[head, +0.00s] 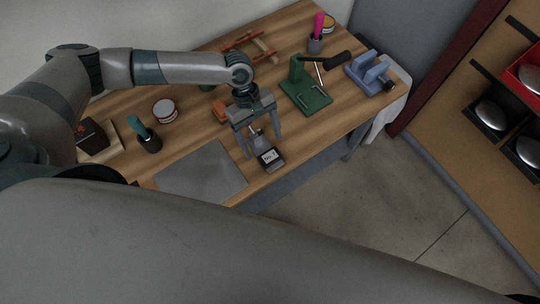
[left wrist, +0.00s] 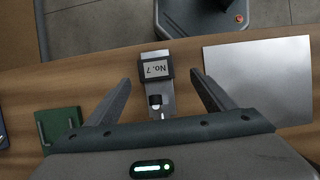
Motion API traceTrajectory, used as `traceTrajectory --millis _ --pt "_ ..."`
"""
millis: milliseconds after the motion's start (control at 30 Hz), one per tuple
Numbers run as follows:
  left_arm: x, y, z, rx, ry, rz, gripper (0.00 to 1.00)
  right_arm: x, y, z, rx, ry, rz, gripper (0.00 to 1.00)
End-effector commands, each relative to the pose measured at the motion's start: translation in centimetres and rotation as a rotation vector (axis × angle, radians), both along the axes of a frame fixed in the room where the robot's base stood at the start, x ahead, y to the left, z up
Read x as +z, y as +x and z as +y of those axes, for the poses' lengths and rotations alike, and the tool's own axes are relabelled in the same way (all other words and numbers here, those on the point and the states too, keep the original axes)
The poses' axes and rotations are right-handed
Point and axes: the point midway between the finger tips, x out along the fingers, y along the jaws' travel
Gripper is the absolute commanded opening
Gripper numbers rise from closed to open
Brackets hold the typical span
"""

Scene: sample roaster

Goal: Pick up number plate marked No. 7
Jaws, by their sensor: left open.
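The number plate marked No. 7 (head: 269,156) is a small pale label in a dark frame, near the front edge of the wooden table. In the left wrist view the plate (left wrist: 156,69) sits on a grey metal piece and its text reads upside down. My left gripper (head: 262,149) is open above the table, its fingers pointing down on either side of the plate. In the left wrist view the open fingers (left wrist: 160,88) have the plate between and beyond them, with nothing held. I cannot tell whether they touch anything. My right gripper is not in view.
A grey metal sheet (head: 202,172) lies flat left of the plate. A green stand (head: 305,96) and a blue vise-like fixture (head: 367,72) stand to the right. An orange object (head: 220,110), a tin (head: 165,110) and a teal-handled tool (head: 147,135) are behind and left.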

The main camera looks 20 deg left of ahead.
Motion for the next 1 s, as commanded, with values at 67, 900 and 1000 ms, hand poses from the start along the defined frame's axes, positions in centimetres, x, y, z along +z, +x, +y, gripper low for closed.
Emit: traceTrajectory --millis 67,900,1000 --pt "0.0 0.0 -0.1 0.0 0.0 0.0 0.77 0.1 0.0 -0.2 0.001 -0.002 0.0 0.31" --pt "-4.7 -0.8 -2.1 0.001 0.0 0.0 0.77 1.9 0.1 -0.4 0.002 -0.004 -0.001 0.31" --pt "-4.7 -0.7 -2.1 0.001 0.0 0.0 0.77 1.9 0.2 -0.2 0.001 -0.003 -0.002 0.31"
